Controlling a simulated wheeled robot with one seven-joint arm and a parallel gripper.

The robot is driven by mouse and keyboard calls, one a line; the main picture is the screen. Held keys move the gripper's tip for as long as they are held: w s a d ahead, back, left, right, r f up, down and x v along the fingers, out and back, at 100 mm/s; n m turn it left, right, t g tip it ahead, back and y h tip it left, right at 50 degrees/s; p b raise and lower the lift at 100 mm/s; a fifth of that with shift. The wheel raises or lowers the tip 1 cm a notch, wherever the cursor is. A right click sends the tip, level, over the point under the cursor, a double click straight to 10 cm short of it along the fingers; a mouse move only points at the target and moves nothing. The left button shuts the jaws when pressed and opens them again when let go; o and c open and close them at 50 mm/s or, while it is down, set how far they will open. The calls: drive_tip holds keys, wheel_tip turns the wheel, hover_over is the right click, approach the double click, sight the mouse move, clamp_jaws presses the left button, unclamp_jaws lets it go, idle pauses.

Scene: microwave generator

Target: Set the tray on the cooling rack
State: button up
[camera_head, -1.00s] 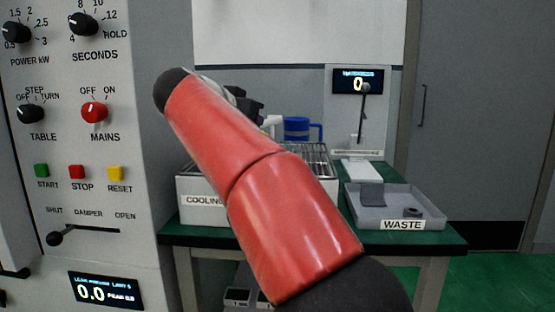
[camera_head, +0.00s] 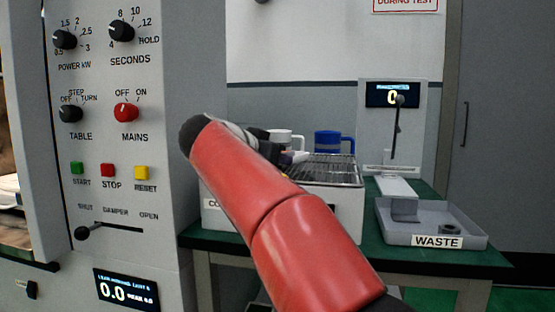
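The cooling rack (camera_head: 335,169) is a white box with a metal wire top on the green table, right of the machine. My red arm crosses in front of its left part and hides most of its label. The dark end of my arm, with part of my gripper (camera_head: 270,148), shows at the rack's left back. The fingers are mostly hidden behind the arm, so I cannot tell whether they are open or hold anything. I cannot make out a tray for the rack in view.
A blue mug (camera_head: 327,143) and a white mug (camera_head: 285,138) show by the rack's back. A grey waste bin (camera_head: 390,237) stands right of it. The control panel (camera_head: 110,180) fills the left. A display post (camera_head: 393,125) rises behind the table.

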drive_tip(key=v, duration=1.2)
drive_tip(key=shift+s, duration=0.1)
